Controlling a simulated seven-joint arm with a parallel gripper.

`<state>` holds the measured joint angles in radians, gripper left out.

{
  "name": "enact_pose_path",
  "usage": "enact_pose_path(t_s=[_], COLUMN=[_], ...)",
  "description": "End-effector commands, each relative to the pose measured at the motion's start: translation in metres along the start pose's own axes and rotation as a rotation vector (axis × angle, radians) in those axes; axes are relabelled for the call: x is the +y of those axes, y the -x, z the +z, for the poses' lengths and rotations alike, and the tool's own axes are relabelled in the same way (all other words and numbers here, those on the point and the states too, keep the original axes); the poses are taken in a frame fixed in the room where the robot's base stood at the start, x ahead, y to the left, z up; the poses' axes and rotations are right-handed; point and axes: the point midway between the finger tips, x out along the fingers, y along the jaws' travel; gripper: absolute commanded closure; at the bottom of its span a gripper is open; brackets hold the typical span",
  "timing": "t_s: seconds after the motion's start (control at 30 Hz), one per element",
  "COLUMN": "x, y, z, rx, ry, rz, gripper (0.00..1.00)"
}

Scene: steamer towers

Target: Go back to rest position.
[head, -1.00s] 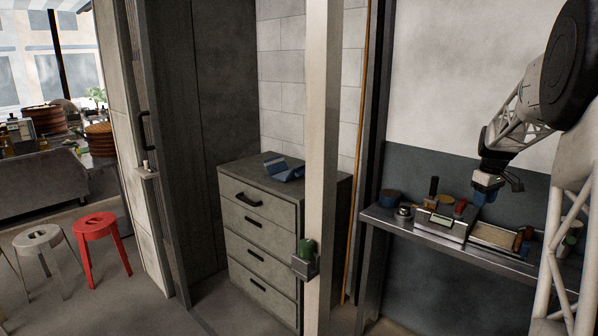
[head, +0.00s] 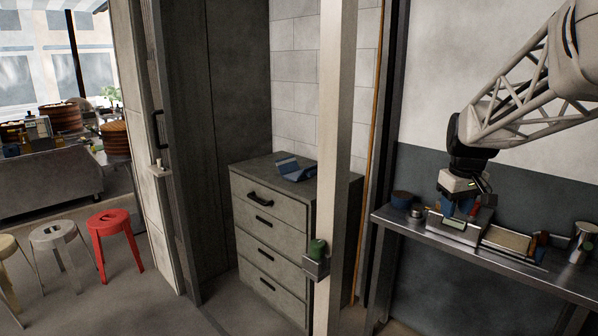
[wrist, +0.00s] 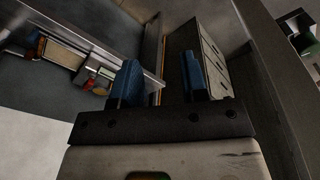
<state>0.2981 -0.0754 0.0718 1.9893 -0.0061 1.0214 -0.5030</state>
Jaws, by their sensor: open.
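My gripper (head: 460,208) hangs in the head view in front of the wall, over the scale-like device (head: 455,229) on the metal shelf. Its blue fingers overlap the device in the picture; I cannot tell the exact gap. In the wrist view my gripper (wrist: 161,80) shows two blue fingers spread apart with nothing between them. The wrist view is tilted, with the shelf at the upper left.
A red stool (head: 109,224) stands far left.

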Motion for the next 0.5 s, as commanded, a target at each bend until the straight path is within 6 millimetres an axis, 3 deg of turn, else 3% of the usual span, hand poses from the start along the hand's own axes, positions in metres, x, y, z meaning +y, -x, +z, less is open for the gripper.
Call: enact_pose_path(t_s=[0.1, 0.5], x=[-0.029, -0.112], y=[0.007, 0.015], z=[0.020, 0.091], rx=[0.010, 0.041], ry=[-0.017, -0.081], rz=[0.002, 0.001], gripper=[0.60, 0.60])
